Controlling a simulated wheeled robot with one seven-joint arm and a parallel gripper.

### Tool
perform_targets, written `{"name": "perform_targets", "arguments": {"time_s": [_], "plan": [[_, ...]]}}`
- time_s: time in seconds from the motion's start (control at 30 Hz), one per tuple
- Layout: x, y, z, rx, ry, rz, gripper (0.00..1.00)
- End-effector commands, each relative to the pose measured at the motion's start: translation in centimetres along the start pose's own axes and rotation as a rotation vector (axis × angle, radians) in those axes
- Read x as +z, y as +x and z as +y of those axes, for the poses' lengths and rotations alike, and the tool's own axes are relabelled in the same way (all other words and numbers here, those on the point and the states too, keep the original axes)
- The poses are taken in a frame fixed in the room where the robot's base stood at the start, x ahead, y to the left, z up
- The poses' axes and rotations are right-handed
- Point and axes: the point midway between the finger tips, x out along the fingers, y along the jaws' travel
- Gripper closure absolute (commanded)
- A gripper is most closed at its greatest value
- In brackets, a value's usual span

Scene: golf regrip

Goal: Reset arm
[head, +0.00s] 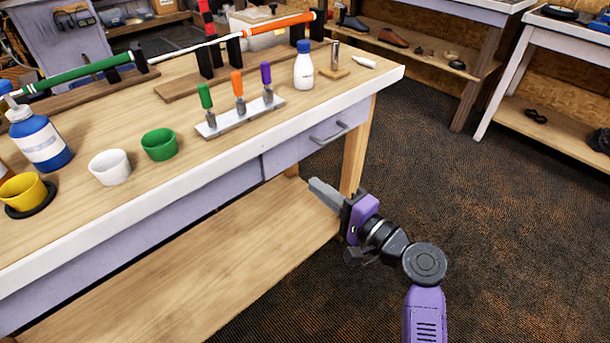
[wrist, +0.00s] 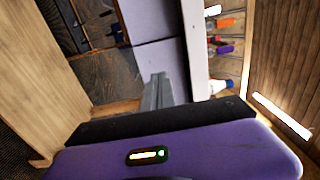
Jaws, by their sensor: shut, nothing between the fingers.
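My gripper (head: 324,193) is shut and empty. In the head view it is in front of the workbench (head: 215,160), below the level of the bench top and near the bench's right front leg. The fingers point left toward the bench's drawer front. In the wrist view the closed fingers of my gripper (wrist: 157,92) show in the middle, with the bench's lilac front beyond them. The purple arm comes up from the lower right of the head view.
The bench top holds a tool rack (head: 240,114), green cup (head: 159,144), white cup (head: 110,167), yellow cup (head: 23,191), blue bottle (head: 38,140) and white bottle (head: 303,70). Clubs with green and orange grips rest behind. A drawer handle (head: 328,133) juts out. Floor at right is clear.

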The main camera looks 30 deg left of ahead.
Motion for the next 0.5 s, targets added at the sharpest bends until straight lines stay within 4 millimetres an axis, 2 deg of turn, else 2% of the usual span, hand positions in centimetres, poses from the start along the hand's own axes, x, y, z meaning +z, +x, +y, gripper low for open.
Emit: {"name": "perform_targets", "arguments": {"time_s": [0.1,0.2,0.5], "plan": [[-0.1,-1.7,0.0,0.001,0.0,0.001,1.0],[0.0,-2.4,0.0,0.0,0.0,0.001,1.0],[-0.3,-2.8,-0.1,-0.003,-0.01,0.012,1.0]]}}
